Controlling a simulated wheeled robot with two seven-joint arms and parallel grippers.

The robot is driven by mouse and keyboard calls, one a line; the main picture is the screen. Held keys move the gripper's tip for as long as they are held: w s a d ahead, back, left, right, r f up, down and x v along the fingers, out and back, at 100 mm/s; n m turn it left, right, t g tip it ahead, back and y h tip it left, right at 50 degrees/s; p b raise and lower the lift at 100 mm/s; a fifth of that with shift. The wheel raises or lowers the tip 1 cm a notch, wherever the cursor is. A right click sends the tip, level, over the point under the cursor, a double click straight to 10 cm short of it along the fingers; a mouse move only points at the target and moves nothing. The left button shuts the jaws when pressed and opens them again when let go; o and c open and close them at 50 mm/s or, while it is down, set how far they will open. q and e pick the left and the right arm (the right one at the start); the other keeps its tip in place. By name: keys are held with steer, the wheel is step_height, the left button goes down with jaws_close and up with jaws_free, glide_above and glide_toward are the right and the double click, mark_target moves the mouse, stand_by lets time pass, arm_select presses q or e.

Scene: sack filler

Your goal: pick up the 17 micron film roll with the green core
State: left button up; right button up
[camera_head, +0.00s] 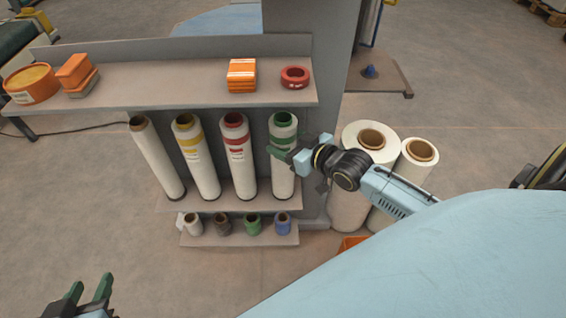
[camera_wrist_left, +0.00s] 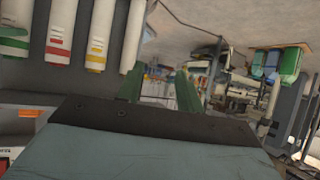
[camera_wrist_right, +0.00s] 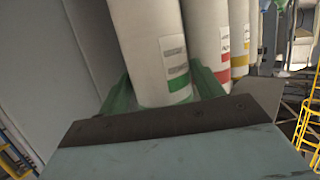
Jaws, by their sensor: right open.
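The film roll with the green core (camera_head: 284,170) stands upright at the right end of a row of film rolls on the rack's lower shelf. It is white with a green band near its top. My right gripper (camera_head: 278,146) is at the upper part of this roll. In the right wrist view, the open green fingers (camera_wrist_right: 165,90) lie on either side of the roll (camera_wrist_right: 150,45), close to its green band. I cannot tell whether they touch it. My left gripper (camera_head: 92,288) is open and empty, low at the left, away from the rack; its fingers also show in the left wrist view (camera_wrist_left: 160,92).
Rolls with a red core (camera_head: 238,165), a yellow core (camera_head: 200,165) and a brown core (camera_head: 158,160) stand to the left. The top shelf (camera_head: 165,85) holds orange boxes and red tape. Small rolls sit on the bottom shelf (camera_head: 240,238). Large rolls (camera_head: 350,205) stand right, near my right arm.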

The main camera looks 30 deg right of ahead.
steer(key=shift+b+x, duration=0.3)
steer(key=shift+x, duration=0.55)
arm_select(q)
steer(key=w+r+t, duration=0.1)
steer(key=d+r+t+h, duration=0.1)
steer(key=r, duration=0.1)
steer(key=shift+w+d, duration=0.1)
steer(key=shift+w, duration=0.3)
arm_select(e)
steer(key=shift+c, duration=0.4)
jaws_close()
steer(key=shift+r, duration=0.15)
